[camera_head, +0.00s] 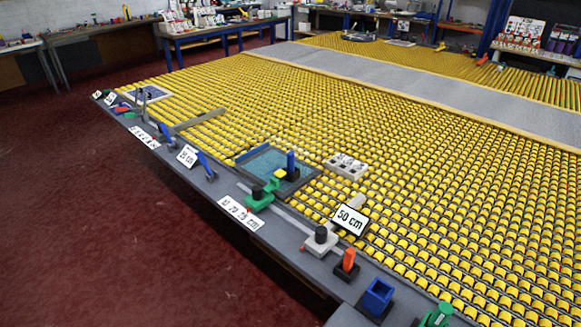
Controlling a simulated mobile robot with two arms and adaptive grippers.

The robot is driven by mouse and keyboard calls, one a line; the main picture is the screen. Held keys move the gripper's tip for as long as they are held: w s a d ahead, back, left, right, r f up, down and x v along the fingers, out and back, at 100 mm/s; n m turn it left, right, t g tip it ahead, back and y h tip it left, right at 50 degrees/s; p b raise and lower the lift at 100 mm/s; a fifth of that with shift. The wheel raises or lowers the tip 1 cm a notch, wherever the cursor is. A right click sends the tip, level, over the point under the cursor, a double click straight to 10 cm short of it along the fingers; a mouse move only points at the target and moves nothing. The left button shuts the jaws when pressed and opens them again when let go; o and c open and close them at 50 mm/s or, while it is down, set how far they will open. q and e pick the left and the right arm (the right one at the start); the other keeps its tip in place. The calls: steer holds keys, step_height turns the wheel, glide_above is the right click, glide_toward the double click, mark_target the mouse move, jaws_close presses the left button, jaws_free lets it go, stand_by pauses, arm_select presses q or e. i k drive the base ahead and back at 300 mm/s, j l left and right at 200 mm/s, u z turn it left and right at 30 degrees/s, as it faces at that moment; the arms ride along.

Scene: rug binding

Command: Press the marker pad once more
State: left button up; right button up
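Neither of my grippers is in view. No thing is labelled as the marker pad, so I cannot tell for sure which it is. A flat teal pad (262,164) with a dark rim lies by the front ledge, near the middle of the view. A blue upright piece (291,162) stands at its right corner, with a small yellow block (280,173) beside it. A green piece with a black knob (262,192) sits just in front of the pad.
Yellow rollers (420,190) cover the table. Red floor (90,220) is clear at left.

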mark_target(282, 174)
steer(key=z, duration=0.4)
steer(key=i+j+z, duration=0.1)
steer(key=z, duration=0.3)
steer(key=j+z, duration=0.2)
steer(key=z, duration=0.2)
steer(key=i+j+z, duration=0.2)
steer(key=j+z, duration=0.25)
steer(key=j, duration=0.65)
steer(key=j+z, duration=0.5)
steer(key=j, duration=1.45)
steer(key=k+j, duration=0.15)
steer(key=j, duration=0.8)
